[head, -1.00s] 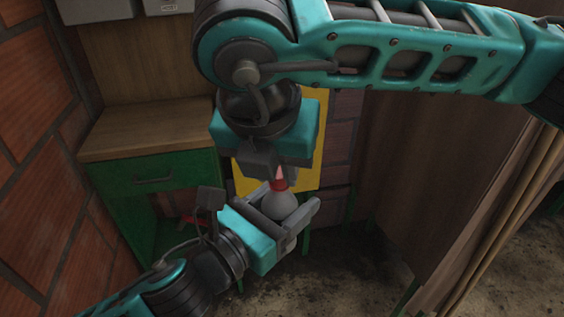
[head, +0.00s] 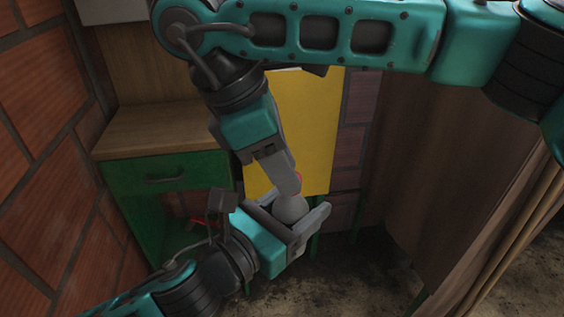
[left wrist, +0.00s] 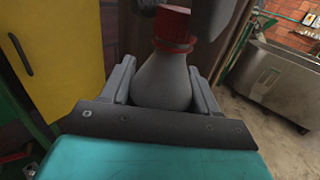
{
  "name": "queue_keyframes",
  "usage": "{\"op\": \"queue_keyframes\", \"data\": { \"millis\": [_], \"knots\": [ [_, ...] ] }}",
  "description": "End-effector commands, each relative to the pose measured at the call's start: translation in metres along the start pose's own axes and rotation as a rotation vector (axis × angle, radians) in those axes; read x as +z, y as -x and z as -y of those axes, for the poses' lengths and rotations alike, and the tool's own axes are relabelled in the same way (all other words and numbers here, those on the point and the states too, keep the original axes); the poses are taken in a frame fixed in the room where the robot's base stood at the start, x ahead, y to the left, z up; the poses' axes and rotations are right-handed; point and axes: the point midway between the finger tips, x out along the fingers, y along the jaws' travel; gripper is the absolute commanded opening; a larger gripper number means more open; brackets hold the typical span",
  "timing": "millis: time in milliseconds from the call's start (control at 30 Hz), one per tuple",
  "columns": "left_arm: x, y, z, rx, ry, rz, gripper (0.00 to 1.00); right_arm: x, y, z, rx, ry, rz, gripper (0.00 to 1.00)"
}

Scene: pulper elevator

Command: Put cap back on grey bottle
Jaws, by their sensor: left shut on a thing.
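The grey bottle (head: 291,208) stands upright in my left gripper (head: 300,222), whose fingers are shut around its body. In the left wrist view the bottle (left wrist: 164,80) sits between both fingers. The red cap (left wrist: 173,24) is at the bottle's neck, with a red ring just below it. In the head view only a sliver of the cap (head: 298,178) shows. My right gripper (head: 287,180) reaches down from above, with its fingers at the cap. In the left wrist view its dark fingers are beside the cap; whether they grip it is unclear.
A green cabinet with a wooden top (head: 160,130) stands at the left by the brick wall. A brown wooden panel (head: 440,180) is at the right. The left wrist view shows a metal cabinet (left wrist: 275,78) farther off.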

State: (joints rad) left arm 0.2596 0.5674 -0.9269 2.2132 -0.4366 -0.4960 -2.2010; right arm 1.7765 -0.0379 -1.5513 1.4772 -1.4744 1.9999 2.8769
Motion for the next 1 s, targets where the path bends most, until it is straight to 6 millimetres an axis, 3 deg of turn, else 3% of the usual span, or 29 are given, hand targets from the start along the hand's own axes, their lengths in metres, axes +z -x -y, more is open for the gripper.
{"op": "queue_keyframes", "data": {
  "millis": [200,467,767,1000],
  "knots": [
    [0.001,0.000,0.000,-0.001,0.000,0.002,0.00,0.000,0.000,0.000,0.000,0.001,-0.001,0.53],
    [0.001,0.000,0.000,0.000,0.000,0.002,0.00,0.002,0.003,0.000,0.001,0.001,-0.001,0.53],
    [0.001,0.000,0.000,0.000,0.000,0.002,0.00,0.016,0.037,0.000,0.004,0.000,0.001,0.53],
    [0.001,0.000,0.000,0.000,0.000,0.002,0.00,0.018,0.041,0.000,0.000,0.003,0.000,0.53]
  ]
}}
